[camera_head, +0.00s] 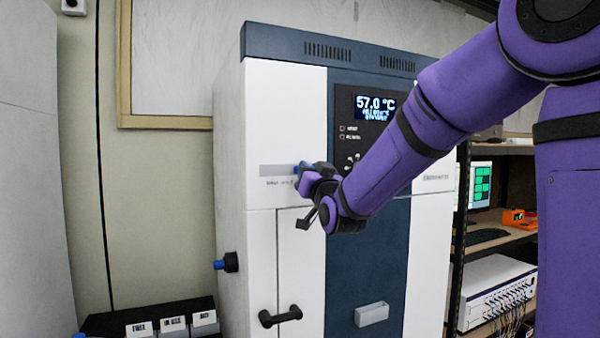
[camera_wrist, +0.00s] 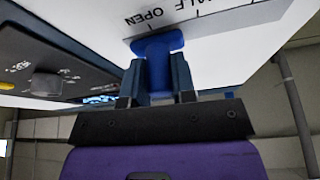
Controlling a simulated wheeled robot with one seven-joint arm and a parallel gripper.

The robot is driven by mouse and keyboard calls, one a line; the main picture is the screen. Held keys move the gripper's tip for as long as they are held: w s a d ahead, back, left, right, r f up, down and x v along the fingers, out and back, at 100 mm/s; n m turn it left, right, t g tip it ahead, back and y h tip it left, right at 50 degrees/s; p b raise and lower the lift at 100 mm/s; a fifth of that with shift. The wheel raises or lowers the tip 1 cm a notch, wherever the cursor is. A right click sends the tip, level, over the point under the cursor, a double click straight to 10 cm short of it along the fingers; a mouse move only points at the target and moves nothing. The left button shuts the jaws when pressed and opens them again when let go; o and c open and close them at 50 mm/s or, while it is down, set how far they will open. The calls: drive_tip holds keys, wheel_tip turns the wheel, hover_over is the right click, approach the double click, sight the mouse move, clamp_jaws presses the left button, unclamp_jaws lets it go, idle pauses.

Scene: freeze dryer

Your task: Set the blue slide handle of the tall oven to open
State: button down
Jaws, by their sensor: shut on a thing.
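The tall oven (camera_head: 285,110) is a white and dark blue cabinet in the middle of the head view. My gripper (camera_head: 309,178) is at its upper front, at the right end of the light slide plate (camera_head: 275,170). In the wrist view, my gripper (camera_wrist: 157,80) is shut on the blue slide handle (camera_wrist: 158,44), with one dark finger on each side. The handle sits right beside the OPEN mark (camera_wrist: 146,18); the HALF mark, partly cut off, lies farther right in that view. In the head view my gripper largely hides the handle.
The oven's display (camera_head: 375,107) reads 57.0 °C, right of my gripper. A dark door handle (camera_head: 280,316) is lower down. A black knob with a blue tip (camera_head: 228,263) sticks out of the left side. A shelf with equipment (camera_head: 497,290) stands at right.

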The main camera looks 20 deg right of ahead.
drive_tip(key=shift+d, duration=0.2)
drive_tip(key=c, duration=0.9)
unclamp_jaws()
drive_tip(key=shift+d, duration=0.1)
drive_tip(key=shift+s, duration=0.1)
drive_tip(key=v, duration=1)
drive_tip(key=shift+s+f, duration=0.15)
drive_tip(key=shift+s, duration=0.15)
